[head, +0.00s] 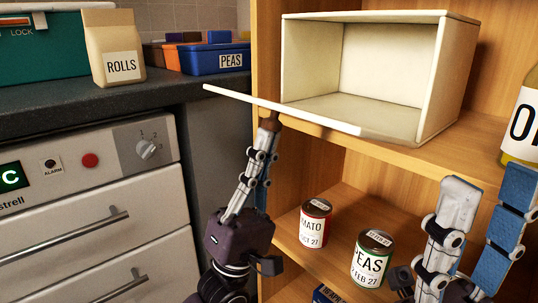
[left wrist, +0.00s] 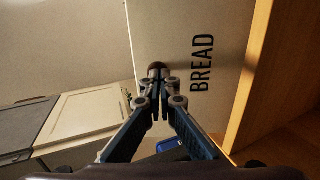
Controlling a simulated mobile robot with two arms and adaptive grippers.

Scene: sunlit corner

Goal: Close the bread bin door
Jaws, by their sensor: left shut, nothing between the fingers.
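The white bread bin (head: 370,60) stands on the upper wooden shelf with its front open and its inside empty. Its door (head: 285,110) is lowered, sticking out from the bin's bottom front edge, seen almost edge-on. In the left wrist view the door's outer face (left wrist: 185,25) bears the word BREAD, with a round brown knob (left wrist: 157,68). My left gripper (head: 266,135) is shut and empty below the door, its tips at the knob; I cannot tell whether they touch. My right gripper (head: 487,185) is open and empty at the lower right, in front of the shelves.
A tomato can (head: 315,224) and a peas can (head: 371,258) stand on the lower shelf.

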